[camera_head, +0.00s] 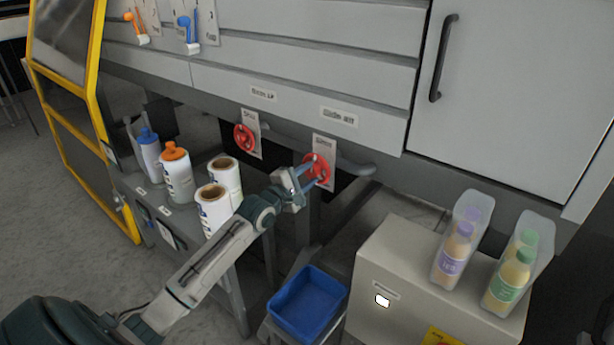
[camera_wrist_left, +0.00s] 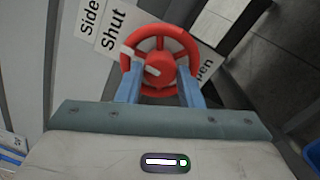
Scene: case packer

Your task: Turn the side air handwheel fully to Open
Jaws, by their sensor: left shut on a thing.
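The side air handwheel is the right one of two red wheels (camera_head: 319,169), under the label reading "Side air" (camera_head: 339,117). My left gripper (camera_head: 308,172) reaches it, with its blue fingers on either side of the rim, shut on it. In the left wrist view the red handwheel (camera_wrist_left: 160,62) sits between the two blue fingers (camera_wrist_left: 161,92). A white pointer on it points to the upper left, toward the word "Shut" on the plate (camera_wrist_left: 112,32). The word "Open" is partly hidden behind the wheel at the right. My right gripper is not in view.
Another red handwheel (camera_head: 244,138) is to the left. White rolls (camera_head: 214,208) and bottles (camera_head: 176,175) stand on a grey bench near my left arm. A blue bin (camera_head: 309,303) is below, and a beige cabinet (camera_head: 400,290) with bottles in clear holders is at the right.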

